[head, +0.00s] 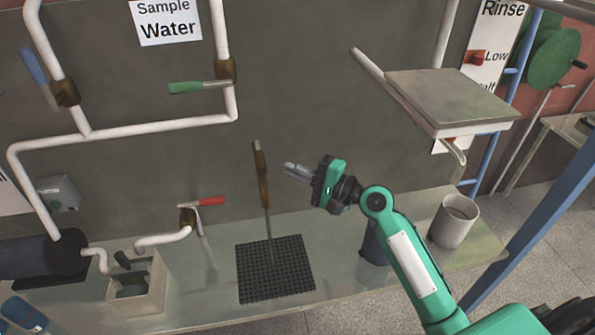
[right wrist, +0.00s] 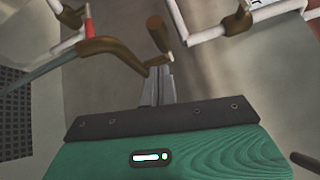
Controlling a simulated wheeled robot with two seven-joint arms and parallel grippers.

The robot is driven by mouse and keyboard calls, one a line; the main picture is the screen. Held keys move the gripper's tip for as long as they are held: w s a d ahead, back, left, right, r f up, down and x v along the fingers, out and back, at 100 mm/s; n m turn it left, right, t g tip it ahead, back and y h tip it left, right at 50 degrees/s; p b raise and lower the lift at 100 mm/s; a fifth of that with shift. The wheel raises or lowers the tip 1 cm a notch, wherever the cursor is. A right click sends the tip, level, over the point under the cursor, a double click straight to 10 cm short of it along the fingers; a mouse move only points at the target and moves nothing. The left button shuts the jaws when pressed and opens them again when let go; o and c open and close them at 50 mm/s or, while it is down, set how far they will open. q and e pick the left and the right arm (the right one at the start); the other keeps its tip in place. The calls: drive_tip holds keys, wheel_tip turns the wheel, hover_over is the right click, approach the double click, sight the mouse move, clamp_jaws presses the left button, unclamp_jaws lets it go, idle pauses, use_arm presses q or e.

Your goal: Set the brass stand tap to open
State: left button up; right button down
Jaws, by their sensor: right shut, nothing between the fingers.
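The brass stand tap (head: 263,178) stands on a thin grey pipe that rises from the black grid mat (head: 250,285). In the right wrist view the brass tap body (right wrist: 112,47) runs to the left of the fingertips, and its brown handle (right wrist: 158,33) sticks up just beyond them. My right gripper (head: 287,168) is shut and empty, to the right of the tap and pointing at it. Its fingers (right wrist: 160,72) look close to the tap, but I cannot tell if they touch it. My left gripper is not in view.
White wall pipes carry a blue-handled valve (head: 36,70), a green-handled valve (head: 200,87) and a red-handled valve (head: 203,203). A grey shelf (head: 450,95) juts out above my right arm. A grey cup (head: 454,220) stands on the bench at right.

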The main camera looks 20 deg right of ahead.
drive_tip(key=s+d+b, duration=0.2)
drive_tip(key=s+b, duration=0.2)
drive_tip(key=s, duration=0.6)
drive_tip(key=s+a+f+n+g+h, duration=0.2)
drive_tip(key=s+f+n+h, duration=0.15)
drive_tip(key=f, duration=0.45)
drive_tip(key=s+a+f+n+g+h, duration=0.1)
drive_tip(key=s+f+n+g+h, duration=0.2)
drive_tip(key=f, duration=0.6)
drive_tip(key=s+d+f+n+g+h, duration=0.25)
drive_tip(key=s+f+n, duration=0.2)
drive_tip(key=s, duration=0.25)
drive_tip(key=s+d+f+n+g+h, duration=0.1)
drive_tip(key=s+f+n+g+h, duration=0.2)
drive_tip(key=s+f, duration=0.3)
wheel_tip(320, 180, down, 31)
drive_tip(key=s+g, duration=0.1)
drive_tip(key=s, duration=0.2)
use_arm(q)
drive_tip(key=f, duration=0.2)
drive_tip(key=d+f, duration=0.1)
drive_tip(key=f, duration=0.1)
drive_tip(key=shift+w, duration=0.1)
use_arm(e)
drive_tip(key=s+d+f, duration=0.2)
drive_tip(key=s+f, duration=0.7)
drive_tip(key=s+d+f+g, duration=0.1)
drive_tip(key=s+d+f, duration=0.1)
drive_tip(key=s+f, duration=0.7)
drive_tip(key=shift+s+f, duration=0.3)
